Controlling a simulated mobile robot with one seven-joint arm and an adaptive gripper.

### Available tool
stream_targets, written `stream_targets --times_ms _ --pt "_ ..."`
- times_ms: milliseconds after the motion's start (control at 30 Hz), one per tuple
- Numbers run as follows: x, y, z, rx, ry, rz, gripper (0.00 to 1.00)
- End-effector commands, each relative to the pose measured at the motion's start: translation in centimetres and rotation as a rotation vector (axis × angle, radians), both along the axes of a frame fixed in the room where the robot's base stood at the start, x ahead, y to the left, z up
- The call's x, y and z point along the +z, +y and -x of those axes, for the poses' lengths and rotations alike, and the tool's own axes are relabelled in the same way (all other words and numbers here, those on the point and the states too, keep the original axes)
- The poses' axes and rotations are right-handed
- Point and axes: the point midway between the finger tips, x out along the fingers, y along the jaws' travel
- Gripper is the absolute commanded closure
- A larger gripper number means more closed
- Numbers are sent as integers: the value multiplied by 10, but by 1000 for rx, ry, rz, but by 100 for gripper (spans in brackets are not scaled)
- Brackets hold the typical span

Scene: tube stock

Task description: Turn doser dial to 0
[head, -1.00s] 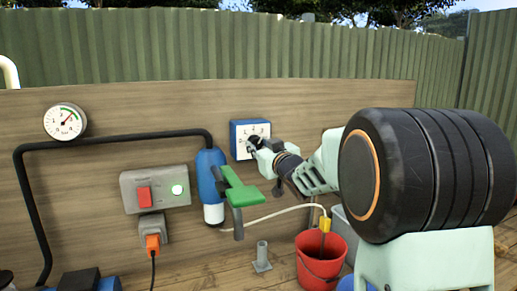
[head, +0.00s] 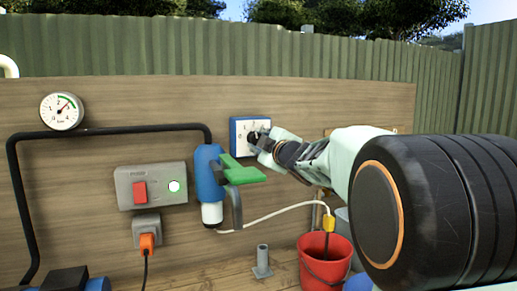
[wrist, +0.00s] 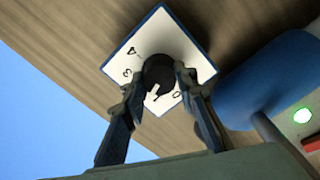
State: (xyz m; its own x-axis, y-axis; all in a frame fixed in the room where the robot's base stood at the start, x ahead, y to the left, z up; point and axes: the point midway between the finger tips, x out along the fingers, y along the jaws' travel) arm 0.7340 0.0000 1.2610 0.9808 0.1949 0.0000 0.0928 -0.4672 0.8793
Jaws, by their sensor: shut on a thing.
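The doser dial is a blue box with a white numbered face (head: 237,126) on the wooden board, and it fills the upper middle of the wrist view (wrist: 160,35). Its round black knob (wrist: 158,71) has a white pointer (wrist: 153,93) that points down in the wrist view, left of the 0 mark (wrist: 178,96). The 3 and 4 marks lie left of the knob; other marks are partly hidden by my fingers. My gripper (wrist: 159,80) is shut on the knob, one finger on each side. It also shows at the dial in the head view (head: 259,141).
A blue cylinder (head: 208,177) with a green handle (head: 240,172) hangs close at the dial's lower left. A pressure gauge (head: 62,111), black pipe, switch box (head: 152,186) and orange plug (head: 147,243) are further left. A red bucket (head: 324,262) stands below right.

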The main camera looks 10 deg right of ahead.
Motion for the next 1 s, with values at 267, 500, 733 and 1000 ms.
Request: stream_targets --times_ms 267,500,733,1000 --pt "1 1 0 1 -58 258 97" --pt "1 1 0 -1 -103 481 97" --pt "1 1 0 -2 -146 693 97" --pt "2 1 0 -2 -188 906 97"
